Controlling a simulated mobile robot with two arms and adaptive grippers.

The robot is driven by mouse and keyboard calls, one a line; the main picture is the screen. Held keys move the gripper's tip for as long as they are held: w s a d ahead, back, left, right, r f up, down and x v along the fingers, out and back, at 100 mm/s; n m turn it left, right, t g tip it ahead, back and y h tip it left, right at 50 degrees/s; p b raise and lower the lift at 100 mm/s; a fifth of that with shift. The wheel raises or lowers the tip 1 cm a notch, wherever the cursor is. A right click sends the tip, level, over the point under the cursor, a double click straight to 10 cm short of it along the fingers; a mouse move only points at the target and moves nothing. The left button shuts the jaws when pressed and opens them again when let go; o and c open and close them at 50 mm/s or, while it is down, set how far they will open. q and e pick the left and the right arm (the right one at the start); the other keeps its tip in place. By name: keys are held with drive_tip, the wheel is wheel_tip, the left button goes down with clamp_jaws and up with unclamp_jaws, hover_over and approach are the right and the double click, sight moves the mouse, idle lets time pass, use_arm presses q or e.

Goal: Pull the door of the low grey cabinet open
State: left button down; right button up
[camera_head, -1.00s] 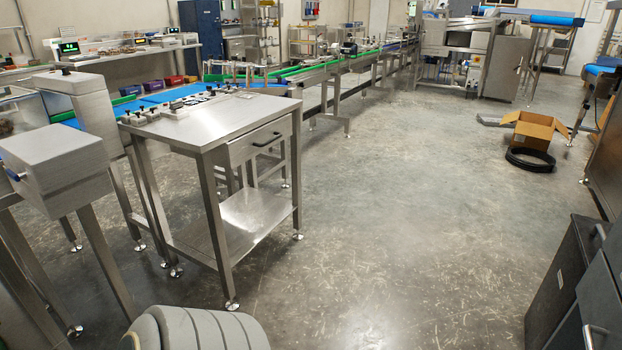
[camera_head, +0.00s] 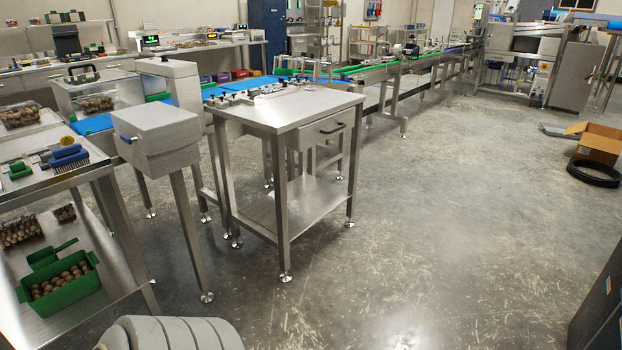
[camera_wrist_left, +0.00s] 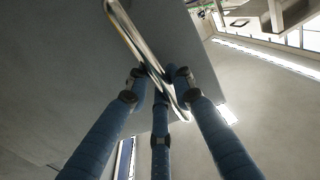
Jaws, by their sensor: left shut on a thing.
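In the left wrist view a shiny metal bar handle (camera_wrist_left: 128,30) runs diagonally across a plain grey panel (camera_wrist_left: 60,65), which looks like the cabinet door. My left gripper (camera_wrist_left: 160,82) has its blue fingers closed around the lower part of this handle. I cannot tell from this close view how far the door stands open. In the head view neither gripper shows. A dark grey cabinet (camera_head: 602,300) is cut off at the lower right edge; I cannot tell if it is the one being held.
A steel table (camera_head: 290,108) with a drawer stands left of centre. A steel bench (camera_head: 50,190) with a green bin (camera_head: 62,298) below is at the left. A cardboard box (camera_head: 597,143) and black ring (camera_head: 594,174) lie at the right. The middle floor is clear.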

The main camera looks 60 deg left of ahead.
use_arm(q)
drive_tip(key=shift+s+d, duration=0.25)
drive_tip(key=shift+d, duration=0.05)
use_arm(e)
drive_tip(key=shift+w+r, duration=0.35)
use_arm(q)
drive_tip(key=c, duration=1.6)
unclamp_jaws()
drive_tip(key=shift+v, duration=3.75)
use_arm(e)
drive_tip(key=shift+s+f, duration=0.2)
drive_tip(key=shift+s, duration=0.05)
use_arm(q)
drive_tip(key=shift+s, duration=0.1)
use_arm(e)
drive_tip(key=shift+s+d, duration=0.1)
